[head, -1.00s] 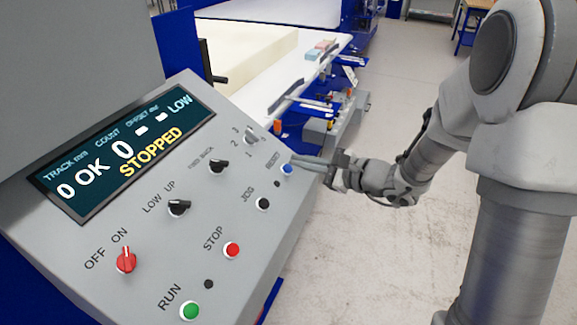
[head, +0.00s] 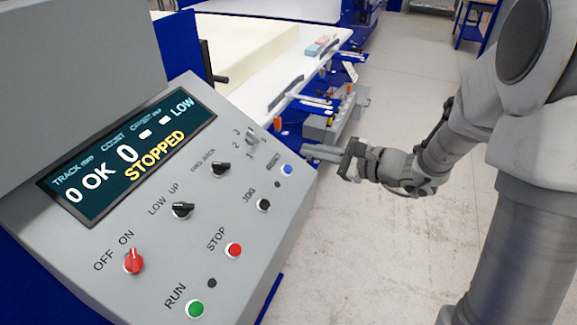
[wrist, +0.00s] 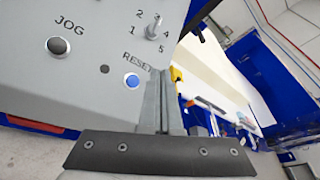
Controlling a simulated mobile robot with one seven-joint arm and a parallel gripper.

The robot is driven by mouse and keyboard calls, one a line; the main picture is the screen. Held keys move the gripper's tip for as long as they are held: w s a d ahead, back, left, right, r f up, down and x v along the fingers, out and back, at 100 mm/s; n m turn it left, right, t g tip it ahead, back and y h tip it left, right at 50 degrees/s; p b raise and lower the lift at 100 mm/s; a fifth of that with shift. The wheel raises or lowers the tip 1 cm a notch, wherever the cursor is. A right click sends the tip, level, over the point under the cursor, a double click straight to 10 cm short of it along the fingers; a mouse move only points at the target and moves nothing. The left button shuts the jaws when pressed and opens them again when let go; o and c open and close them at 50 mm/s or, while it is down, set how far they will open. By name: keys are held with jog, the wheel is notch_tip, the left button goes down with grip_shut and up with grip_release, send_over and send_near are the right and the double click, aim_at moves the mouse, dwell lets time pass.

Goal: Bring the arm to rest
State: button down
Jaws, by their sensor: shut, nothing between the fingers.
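My gripper (head: 312,152) is shut and empty, at the right of the grey control panel (head: 110,262) in the head view. Its fingertips are close to the panel's right edge, near the blue RESET button (head: 287,170), and appear apart from it. In the wrist view the shut fingers (wrist: 163,95) point past the RESET button (wrist: 132,81), which lies to their left. My arm reaches in from the right of the head view.
The panel display (head: 125,160) reads STOPPED and LOW. The panel also carries a red STOP button (head: 233,250), a green RUN button (head: 194,309) and several knobs. A foam block (head: 250,50) lies on the machine behind. Open floor (head: 390,250) lies right of the panel.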

dwell(0.5)
jog(key=s+a+r+n+g+h, duration=0.1)
jog(key=s+r+n+g+h, duration=0.15)
jog(key=s+n, duration=0.4)
jog(key=s+r+n+g+h, duration=0.1)
jog(key=s+n+g+h, duration=0.2)
jog(key=s, duration=0.7)
jog(key=s+d+r+n+t+h, duration=0.3)
jog(key=s+d+n+h, duration=0.4)
jog(key=d, duration=0.6)
jog(key=shift+s+r+n, duration=0.2)
jog(key=shift+s+n, duration=0.1)
jog(key=shift+n, duration=0.35)
